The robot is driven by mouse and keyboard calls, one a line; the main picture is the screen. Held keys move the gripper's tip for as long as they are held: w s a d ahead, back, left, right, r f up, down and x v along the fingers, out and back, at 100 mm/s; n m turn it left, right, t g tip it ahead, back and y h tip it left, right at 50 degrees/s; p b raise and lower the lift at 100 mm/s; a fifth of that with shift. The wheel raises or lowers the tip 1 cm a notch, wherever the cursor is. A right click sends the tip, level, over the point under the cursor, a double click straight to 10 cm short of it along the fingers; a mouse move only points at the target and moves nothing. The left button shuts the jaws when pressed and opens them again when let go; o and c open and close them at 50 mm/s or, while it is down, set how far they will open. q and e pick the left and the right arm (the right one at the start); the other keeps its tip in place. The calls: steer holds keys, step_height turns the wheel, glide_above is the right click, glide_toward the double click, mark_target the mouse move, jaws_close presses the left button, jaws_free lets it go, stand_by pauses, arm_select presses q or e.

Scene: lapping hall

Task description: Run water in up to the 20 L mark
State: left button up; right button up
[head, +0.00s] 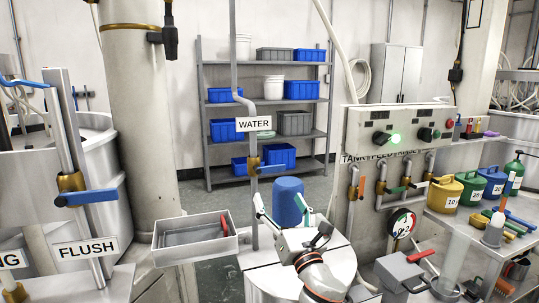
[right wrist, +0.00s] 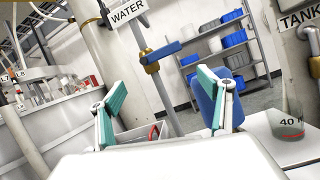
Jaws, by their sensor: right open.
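The WATER sign (head: 254,124) hangs on a grey vertical pipe in the middle of the head view. Below it is a brass valve (head: 254,166) with a blue lever (head: 271,169) pointing right, across the pipe. In the right wrist view the blue lever (right wrist: 166,50) shows beyond the fingertips. My right gripper (head: 278,200) is open and empty, below and in front of the lever, apart from it. Its two teal-lined fingers (right wrist: 162,76) stand wide apart. A 20 L mark and a water level cannot be made out. My left gripper is not in view.
A FLUSH sign (head: 87,249) and another blue lever (head: 86,197) are at left. A grey tray (head: 194,243) and a blue cylinder (head: 288,201) flank the pipe. A control box (head: 398,128), jugs (head: 444,194) and a dial (head: 401,222) are at right. Shelves stand behind.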

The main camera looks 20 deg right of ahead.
mark_target(272, 167)
arm_select(q)
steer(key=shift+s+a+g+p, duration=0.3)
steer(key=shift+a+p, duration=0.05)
steer(key=shift+p, duration=0.35)
arm_select(e)
steer(key=shift+w+d+r+n, duration=0.1)
steer(key=shift+w+r+n, duration=0.25)
steer(key=shift+w+r, duration=1)
steer(key=shift+w+d+r+n, duration=0.1)
steer(key=shift+w+r+n, duration=0.55)
steer(key=shift+w, duration=1.25)
steer(key=shift+w+d+r+n, duration=0.1)
steer(key=shift+w+r, duration=1.2)
steer(key=shift+w, duration=0.3)
